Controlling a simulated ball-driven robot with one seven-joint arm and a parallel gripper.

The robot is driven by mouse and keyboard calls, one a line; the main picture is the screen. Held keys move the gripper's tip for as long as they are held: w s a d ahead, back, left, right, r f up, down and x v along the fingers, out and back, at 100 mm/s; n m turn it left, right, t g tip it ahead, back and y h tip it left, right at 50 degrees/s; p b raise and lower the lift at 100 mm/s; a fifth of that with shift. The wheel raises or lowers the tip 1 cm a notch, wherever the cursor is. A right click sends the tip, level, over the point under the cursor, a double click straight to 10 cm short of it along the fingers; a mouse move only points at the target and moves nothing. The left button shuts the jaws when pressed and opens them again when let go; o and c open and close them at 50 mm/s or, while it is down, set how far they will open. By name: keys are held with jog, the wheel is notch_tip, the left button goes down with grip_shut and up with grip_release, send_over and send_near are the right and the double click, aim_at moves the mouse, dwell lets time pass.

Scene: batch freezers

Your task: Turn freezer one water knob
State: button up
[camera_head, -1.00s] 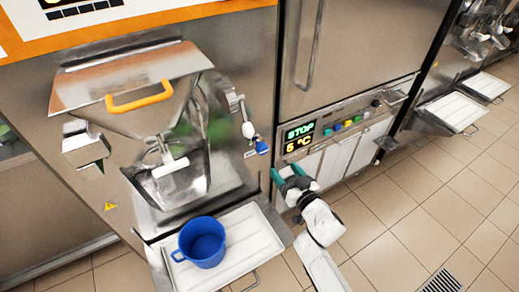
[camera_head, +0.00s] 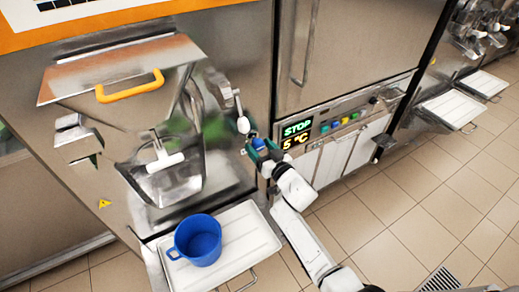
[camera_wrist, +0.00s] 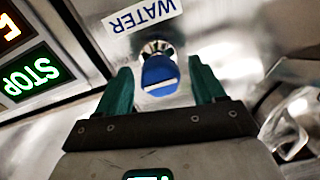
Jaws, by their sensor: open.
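The blue water knob (camera_wrist: 160,76) sits on a silver stem below a "WATER" label (camera_wrist: 142,14) in the wrist view. In the head view the knob (camera_head: 262,144) is on the freezer's front, left of the lit display. My gripper (camera_wrist: 163,82) is open, with one green finger on each side of the knob. Gaps show between the fingers and the knob, so it is not gripped. In the head view my gripper (camera_head: 264,155) reaches the knob and partly hides it.
A lit STOP and 5 °C display (camera_head: 297,134) with coloured buttons is just right of my gripper. A blue pitcher (camera_head: 198,241) stands on a white tray (camera_head: 245,232) below the freezer's spout. A yellow-handled hopper lid (camera_head: 125,70) is above. Tiled floor is open at right.

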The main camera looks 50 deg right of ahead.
jog(key=shift+w, duration=0.25)
jog(key=shift+c, duration=0.5)
jog(key=c, duration=0.9)
jog(key=shift+c, duration=0.2)
jog(key=shift+n, duration=1.5)
jog(key=n, duration=0.6)
jog(key=n+b, duration=0.1)
jog(key=n, duration=0.2)
jog(key=shift+g+h, duration=0.3)
jog(key=shift+n, duration=0.4)
